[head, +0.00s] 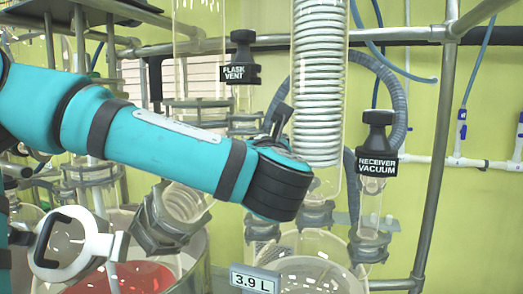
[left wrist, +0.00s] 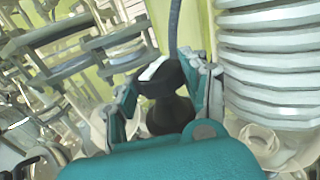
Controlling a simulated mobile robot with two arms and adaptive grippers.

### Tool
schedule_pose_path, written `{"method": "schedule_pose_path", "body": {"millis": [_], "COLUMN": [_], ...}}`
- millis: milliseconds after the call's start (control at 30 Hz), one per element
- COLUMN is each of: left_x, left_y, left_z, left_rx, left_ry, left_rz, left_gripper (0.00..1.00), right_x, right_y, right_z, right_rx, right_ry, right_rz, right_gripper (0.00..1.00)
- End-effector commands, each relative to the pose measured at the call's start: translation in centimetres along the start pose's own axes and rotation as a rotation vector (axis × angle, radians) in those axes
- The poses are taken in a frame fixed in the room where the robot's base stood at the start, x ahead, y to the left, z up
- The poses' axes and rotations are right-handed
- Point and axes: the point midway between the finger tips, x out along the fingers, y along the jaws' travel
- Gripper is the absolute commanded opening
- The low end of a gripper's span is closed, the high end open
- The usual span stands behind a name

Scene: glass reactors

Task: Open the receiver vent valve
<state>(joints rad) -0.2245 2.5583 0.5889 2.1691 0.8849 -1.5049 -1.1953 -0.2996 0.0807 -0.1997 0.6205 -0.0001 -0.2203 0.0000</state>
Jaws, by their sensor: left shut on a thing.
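My left gripper (left wrist: 168,82) is shut on a black valve knob (left wrist: 172,116) in the left wrist view, with one teal finger on each side of it. A pale strip shows on the knob's upper part, but no lettering can be read, so I cannot confirm it as the receiver vent. In the head view my left arm reaches in from the left and its wrist hides most of the gripper and this valve. The black receiver vacuum valve (head: 377,137) stands apart to the right, with its label readable. My right gripper is not in view.
The black flask vent valve (head: 241,57) stands behind my arm. A glass condenser coil (head: 318,90) rises close to the right of my wrist. A 3.9 L sign (head: 255,279) is below. Metal frame pipes (head: 436,150) and a grey hose (head: 398,100) are at right.

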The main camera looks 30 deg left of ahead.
Motion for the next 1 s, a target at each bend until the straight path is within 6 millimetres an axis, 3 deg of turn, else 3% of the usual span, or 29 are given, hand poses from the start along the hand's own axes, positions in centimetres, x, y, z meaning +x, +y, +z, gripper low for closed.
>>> {"method": "schedule_pose_path", "body": {"millis": [400, 433, 600, 1000], "left_x": [0.0, 0.0, 0.01, -0.03], "left_y": [0.0, 0.0, 0.0, -0.05], "left_z": [-0.13, -0.13, -0.09, 0.02], "left_rx": [0.003, 0.003, 0.003, 0.001], "left_ry": [0.004, 0.004, 0.003, 0.0], "left_rz": [0.008, 0.008, 0.007, 0.005], "left_gripper": [0.14, 0.47, 0.69, 0.71], "right_x": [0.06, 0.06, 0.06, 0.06], "right_y": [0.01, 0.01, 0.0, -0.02], "right_z": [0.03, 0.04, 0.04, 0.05], "right_rx": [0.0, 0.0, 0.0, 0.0], "right_ry": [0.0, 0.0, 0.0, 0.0], "right_rz": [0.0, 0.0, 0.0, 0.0], "right_gripper": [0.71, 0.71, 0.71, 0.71]}}
